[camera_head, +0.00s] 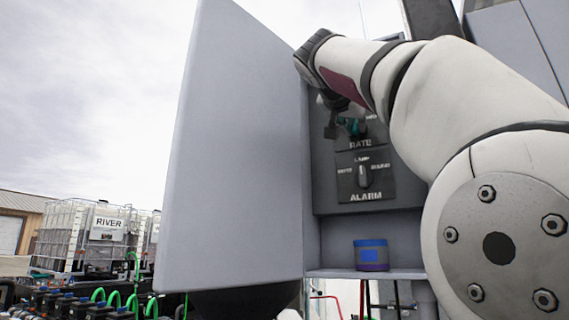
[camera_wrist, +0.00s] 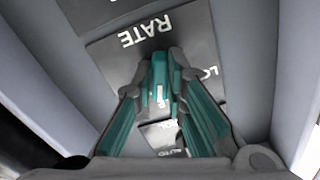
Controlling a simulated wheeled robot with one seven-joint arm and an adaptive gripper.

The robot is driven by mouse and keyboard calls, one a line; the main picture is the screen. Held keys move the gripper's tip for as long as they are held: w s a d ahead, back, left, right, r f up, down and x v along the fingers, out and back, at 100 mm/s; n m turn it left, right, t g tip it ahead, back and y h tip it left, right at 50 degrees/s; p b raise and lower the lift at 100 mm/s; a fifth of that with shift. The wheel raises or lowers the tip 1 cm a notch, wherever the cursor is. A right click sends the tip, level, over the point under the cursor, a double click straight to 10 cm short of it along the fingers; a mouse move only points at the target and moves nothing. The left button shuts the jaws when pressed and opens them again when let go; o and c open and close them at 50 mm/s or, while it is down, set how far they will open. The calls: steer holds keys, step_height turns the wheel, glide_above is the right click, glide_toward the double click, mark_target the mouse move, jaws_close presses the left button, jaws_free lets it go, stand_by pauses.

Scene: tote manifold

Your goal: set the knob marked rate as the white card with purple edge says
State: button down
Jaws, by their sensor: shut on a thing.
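The rate plate (camera_head: 360,144) is on the grey panel inside the open cabinet. In the wrist view, the plate (camera_wrist: 115,55) shows its word RATE upside down. My gripper (camera_head: 352,127) reaches in from above, and its teal fingers (camera_wrist: 163,85) are closed around the rate knob. The knob is mostly hidden; a white mark shows between the fingers in the wrist view. Position words around it are partly covered, with one starting "LO" and one like "AUTO". I cannot read the knob's setting for certain. No white card with purple edge is visible.
Below is the alarm plate (camera_head: 378,190) with its knob (camera_head: 363,175) pointing up. A blue and purple tub (camera_head: 371,255) stands on the shelf beneath. The large grey door (camera_head: 235,150) stands open at left. A tank marked RIVER (camera_head: 108,224) is outside, far left.

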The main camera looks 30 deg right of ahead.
steer(key=m+b, duration=0.1)
steer(key=m, duration=0.3)
steer(key=shift+w+a+m, duration=0.1)
steer(key=shift+m, duration=0.2)
steer(key=shift+m+b, duration=0.3)
steer(key=shift+m, duration=1.2)
steer(key=shift+r, duration=0.1)
steer(key=c, duration=1.6)
jaws_free()
steer(key=v, duration=1.2)
